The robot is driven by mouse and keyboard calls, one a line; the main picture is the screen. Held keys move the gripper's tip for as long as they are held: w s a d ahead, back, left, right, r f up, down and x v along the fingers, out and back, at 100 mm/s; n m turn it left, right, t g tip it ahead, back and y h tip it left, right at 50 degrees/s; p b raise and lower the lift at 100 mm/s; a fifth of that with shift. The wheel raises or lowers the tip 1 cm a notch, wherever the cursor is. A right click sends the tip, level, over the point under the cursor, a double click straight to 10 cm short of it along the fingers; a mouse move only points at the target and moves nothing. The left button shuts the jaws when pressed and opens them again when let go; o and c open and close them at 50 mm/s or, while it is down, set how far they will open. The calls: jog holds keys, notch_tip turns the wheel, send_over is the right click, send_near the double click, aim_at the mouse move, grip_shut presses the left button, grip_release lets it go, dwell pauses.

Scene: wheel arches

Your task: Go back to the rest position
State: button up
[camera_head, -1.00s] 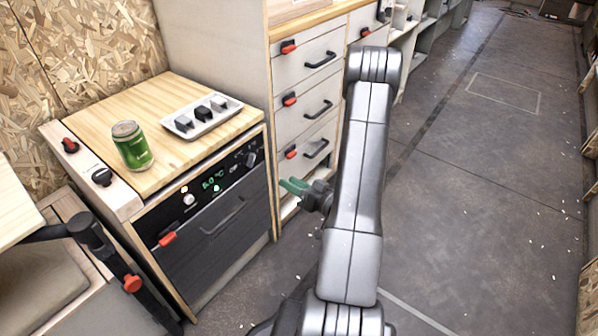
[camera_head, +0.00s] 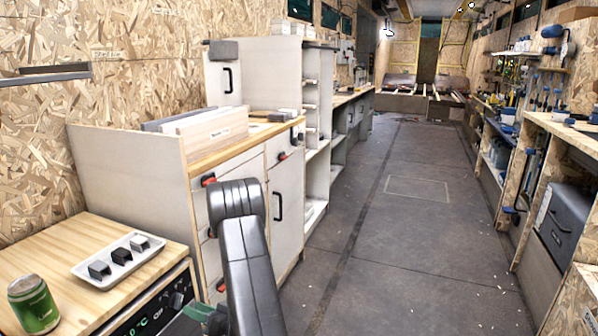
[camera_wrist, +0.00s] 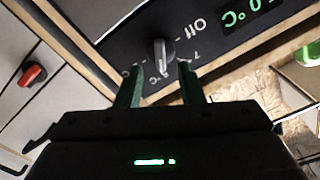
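My gripper (camera_wrist: 160,72) shows in the wrist view with its two green fingers apart and nothing between them. A grey knob (camera_wrist: 161,55) on the dark oven panel appears beyond the fingertips; I cannot tell the distance. In the head view my arm rises from the bottom edge and bends down. Only the green fingers (camera_head: 198,312) of the gripper show there, at the left of the arm, close to the oven front (camera_head: 150,310) in the picture. The rest of the gripper is hidden or cut off.
A drawer cabinet (camera_head: 140,165) stands behind. The grey aisle floor (camera_head: 410,245) is clear. Shelves with tools (camera_head: 545,75) line the right.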

aim_at(181, 303)
jog(key=shift+x, duration=2.4)
